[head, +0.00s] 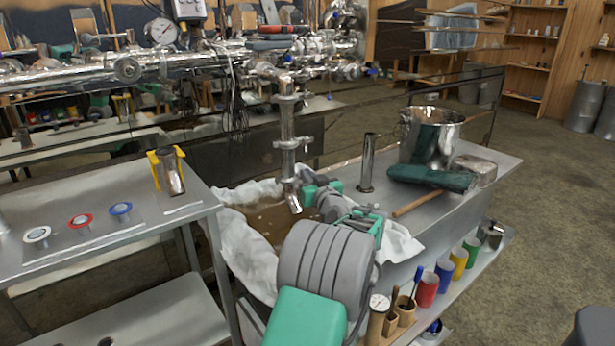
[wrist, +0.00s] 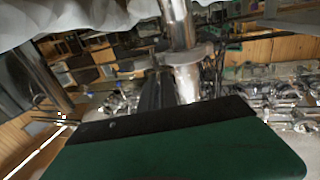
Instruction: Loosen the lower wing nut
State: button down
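A shiny vertical pipe (head: 288,125) hangs from the overhead pipework and ends in a slanted spout. It has an upper clamp (head: 287,98) and a lower clamp (head: 291,143). The lower wing nut is too small to make out for certain; a small projection shows at the lower clamp's right side. My gripper (head: 309,192) is beside the spout, below the lower clamp, partly hidden by my wrist. In the wrist view, which looks upside down, the pipe (wrist: 176,20) and a clamp (wrist: 182,55) show beyond the green gripper part. The fingertips and their gap are not clear.
Crumpled white cloth (head: 257,258) surrounds a brown-filled basin (head: 262,222) below the spout. An upright tube (head: 367,160), steel pot (head: 430,137) and dark green cloth (head: 430,177) stand right. A side table (head: 120,236) is left. Overhead pipework (head: 190,62) runs behind.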

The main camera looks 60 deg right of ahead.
dwell(0.5)
jog(key=shift+s+d+m, duration=0.15)
jog(key=shift+d+m, duration=0.05)
jog(key=shift+m, duration=1)
jog(key=c, duration=1.6)
grip_release()
